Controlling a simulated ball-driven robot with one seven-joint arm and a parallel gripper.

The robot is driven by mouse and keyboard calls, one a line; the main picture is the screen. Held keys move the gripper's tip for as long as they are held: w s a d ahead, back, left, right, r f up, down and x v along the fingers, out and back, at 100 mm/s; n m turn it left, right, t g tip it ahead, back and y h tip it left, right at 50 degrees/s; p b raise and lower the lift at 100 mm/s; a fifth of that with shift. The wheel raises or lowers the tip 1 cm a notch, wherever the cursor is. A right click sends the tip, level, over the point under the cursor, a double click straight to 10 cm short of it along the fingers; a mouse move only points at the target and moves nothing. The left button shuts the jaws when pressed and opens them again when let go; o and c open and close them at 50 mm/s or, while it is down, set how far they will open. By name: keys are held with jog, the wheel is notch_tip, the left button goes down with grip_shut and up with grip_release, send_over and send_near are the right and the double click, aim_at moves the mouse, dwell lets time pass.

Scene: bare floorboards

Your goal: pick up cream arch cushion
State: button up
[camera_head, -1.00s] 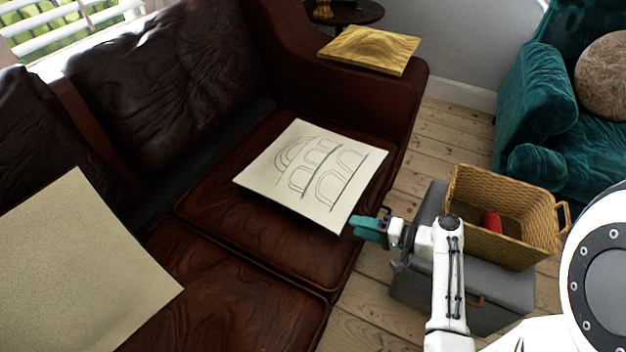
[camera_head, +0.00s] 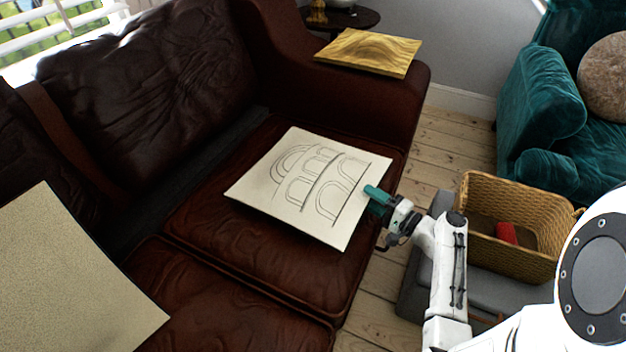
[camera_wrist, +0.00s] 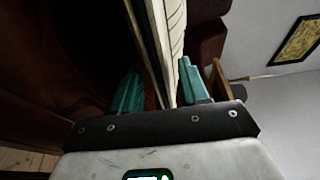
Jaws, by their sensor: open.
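The cream arch cushion (camera_head: 302,190) is a flat square with line-drawn arches, lying on the seat of the dark red leather sofa (camera_head: 190,215). My gripper (camera_head: 376,197) is at the cushion's right edge, in front of the sofa. In the wrist view, the cushion (camera_wrist: 168,40) shows edge-on between the two teal fingers of my gripper (camera_wrist: 160,88). The fingers stand apart on either side of it, with a clear gap on the right. Whether either finger touches the cushion I cannot tell.
A yellow cushion (camera_head: 368,52) lies on the sofa arm. A beige cushion (camera_head: 70,275) is at the near left. A wicker basket (camera_head: 515,225) with a red item stands on a grey box (camera_head: 420,285) to the right. A teal armchair (camera_head: 550,110) is behind.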

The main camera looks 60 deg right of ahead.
jog(key=shift+w+d, duration=0.1)
jog(key=shift+w, duration=0.3)
grip_shut()
